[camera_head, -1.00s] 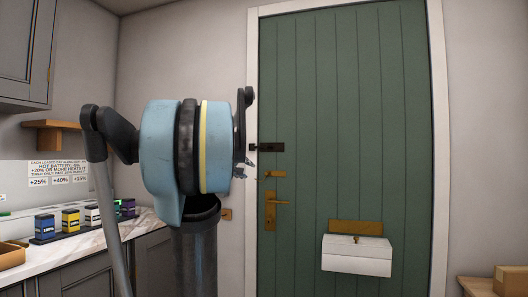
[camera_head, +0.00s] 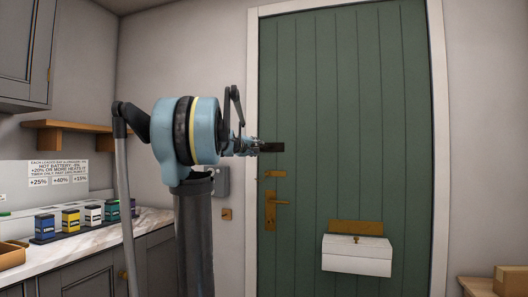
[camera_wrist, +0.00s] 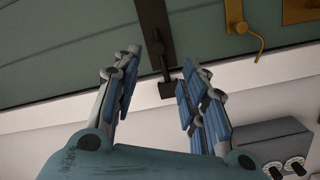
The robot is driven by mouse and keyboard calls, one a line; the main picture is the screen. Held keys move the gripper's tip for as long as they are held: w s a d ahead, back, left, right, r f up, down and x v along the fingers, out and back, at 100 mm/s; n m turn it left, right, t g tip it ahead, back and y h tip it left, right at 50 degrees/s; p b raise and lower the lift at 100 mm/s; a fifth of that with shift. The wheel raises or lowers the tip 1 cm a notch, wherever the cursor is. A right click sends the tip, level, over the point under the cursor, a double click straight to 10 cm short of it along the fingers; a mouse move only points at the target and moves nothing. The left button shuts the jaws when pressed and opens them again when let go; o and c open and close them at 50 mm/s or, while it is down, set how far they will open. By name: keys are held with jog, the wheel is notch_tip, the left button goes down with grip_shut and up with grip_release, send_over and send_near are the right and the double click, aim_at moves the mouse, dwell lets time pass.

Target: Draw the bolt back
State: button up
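The dark bolt (camera_head: 272,147) is mounted on the left edge of the green door (camera_head: 345,90). In the wrist view the bolt (camera_wrist: 154,25) runs from the door down towards the pale frame, where a small dark end piece (camera_wrist: 171,88) shows. My gripper (camera_wrist: 158,66) is open, with one blue-padded finger on each side of the bolt's line and a gap between them. In the head view my gripper (camera_head: 248,146) is at the bolt's left end, partly hidden by my arm. Contact with the bolt cannot be told.
A brass latch (camera_head: 270,175) and brass lever handle (camera_head: 277,202) sit below the bolt. A white box (camera_head: 357,255) hangs lower on the door. A grey box with dials (camera_wrist: 275,145) is on the wall beside the frame. A counter (camera_head: 75,232) stands left.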

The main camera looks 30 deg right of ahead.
aim_at(265, 147)
jog(key=x, duration=1.1)
jog(key=shift+d, duration=0.1)
grip_shut()
jog(key=shift+s, duration=0.15)
